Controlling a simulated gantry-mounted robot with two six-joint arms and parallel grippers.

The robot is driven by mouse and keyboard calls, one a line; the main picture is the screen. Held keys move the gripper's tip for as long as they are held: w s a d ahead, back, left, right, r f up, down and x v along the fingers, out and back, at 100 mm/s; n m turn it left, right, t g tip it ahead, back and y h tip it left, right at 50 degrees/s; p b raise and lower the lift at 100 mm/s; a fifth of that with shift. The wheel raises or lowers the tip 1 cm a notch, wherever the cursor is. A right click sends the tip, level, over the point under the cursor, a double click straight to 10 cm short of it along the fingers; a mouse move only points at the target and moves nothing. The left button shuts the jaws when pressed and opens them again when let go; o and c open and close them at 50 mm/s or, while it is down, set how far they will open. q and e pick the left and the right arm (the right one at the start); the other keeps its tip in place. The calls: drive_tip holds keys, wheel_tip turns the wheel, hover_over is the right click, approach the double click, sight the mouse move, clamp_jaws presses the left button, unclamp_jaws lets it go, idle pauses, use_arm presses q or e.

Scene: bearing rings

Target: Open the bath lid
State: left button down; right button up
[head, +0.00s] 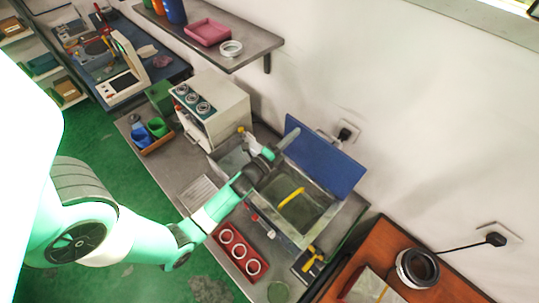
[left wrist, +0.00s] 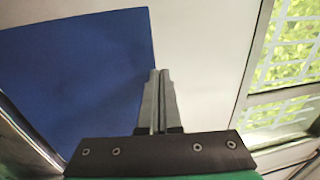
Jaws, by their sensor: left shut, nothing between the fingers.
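The bath (head: 309,222) is a metal basin set in the grey bench, with a yellow thing (head: 291,198) showing inside. Its blue lid (head: 325,158) stands raised and tilted back toward the wall, so the bath is open. The lid also fills the left of the left wrist view (left wrist: 75,75). My left gripper (head: 290,134) is shut and empty, at the upper left part of the lid; whether it touches the lid I cannot tell. Its closed fingers show in the left wrist view (left wrist: 157,100). My right gripper is not in view.
A white machine with knobs (head: 212,108) stands left of the bath. A red tray with white rings (head: 238,250) lies in front. A wall socket with a black plug (head: 345,133) is behind the lid. A shelf (head: 247,52) hangs above the machine. An orange-brown table (head: 420,275) stands at right.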

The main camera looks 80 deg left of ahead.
use_arm(q)
drive_tip(key=r+v, duration=0.1)
drive_tip(key=v, duration=1.1)
drive_tip(key=shift+s+r, duration=0.2)
drive_tip(key=shift+r, duration=0.1)
drive_tip(key=shift+d, duration=0.2)
